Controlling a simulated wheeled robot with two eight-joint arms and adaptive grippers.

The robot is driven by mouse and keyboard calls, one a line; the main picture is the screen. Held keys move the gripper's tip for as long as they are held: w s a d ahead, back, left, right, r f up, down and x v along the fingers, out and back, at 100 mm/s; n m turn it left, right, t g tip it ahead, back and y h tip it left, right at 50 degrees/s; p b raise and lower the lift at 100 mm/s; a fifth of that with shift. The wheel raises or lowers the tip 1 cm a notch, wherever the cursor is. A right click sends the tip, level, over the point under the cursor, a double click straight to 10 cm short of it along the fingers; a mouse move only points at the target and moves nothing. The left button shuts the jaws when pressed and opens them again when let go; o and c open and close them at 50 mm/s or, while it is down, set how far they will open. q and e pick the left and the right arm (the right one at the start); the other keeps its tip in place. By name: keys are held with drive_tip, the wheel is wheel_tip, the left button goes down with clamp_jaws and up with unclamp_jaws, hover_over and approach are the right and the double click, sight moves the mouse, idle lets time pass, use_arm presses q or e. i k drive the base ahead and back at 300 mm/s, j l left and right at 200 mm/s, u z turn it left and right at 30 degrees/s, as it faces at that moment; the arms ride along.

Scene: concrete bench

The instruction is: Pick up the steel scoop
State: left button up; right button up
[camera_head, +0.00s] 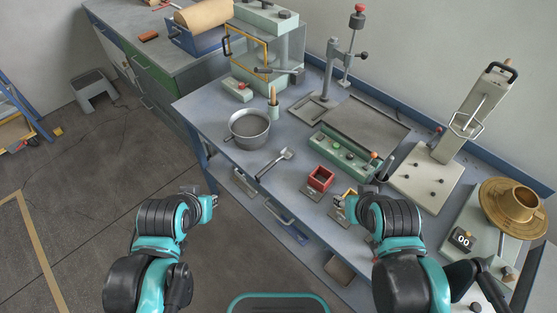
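The steel scoop (274,162) lies on the blue-grey bench top near its front edge, with its head pointing up and right and its handle down and left. It lies below and right of a round metal pan and apart from it. My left gripper (211,200) is left of and below the scoop, in front of the bench edge and apart from it. My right gripper (340,204) is right of and below the scoop, near a small red box. Both grippers are small in view, and I cannot tell how far their fingers are apart.
The metal pan (248,128) stands behind the scoop. The red box (320,179) and a green control panel (345,150) sit to its right. Bare bench top (225,100) lies left of the pan.

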sight(287, 153)
drive_tip(key=l+z, duration=0.3)
drive_tip(key=z, duration=0.2)
drive_tip(key=l+z, duration=0.3)
drive_tip(key=z, duration=0.2)
drive_tip(key=u, duration=1.35)
drive_tip(key=i+j, duration=0.4)
drive_tip(key=j, duration=0.15)
drive_tip(key=i+j, duration=0.35)
drive_tip(key=j, duration=0.2)
drive_tip(key=j+z, duration=0.1)
drive_tip(key=z, duration=0.3)
drive_tip(key=i+j+z, duration=0.1)
drive_tip(key=z, duration=0.35)
drive_tip(key=j+z, duration=0.2)
drive_tip(key=z, duration=0.2)
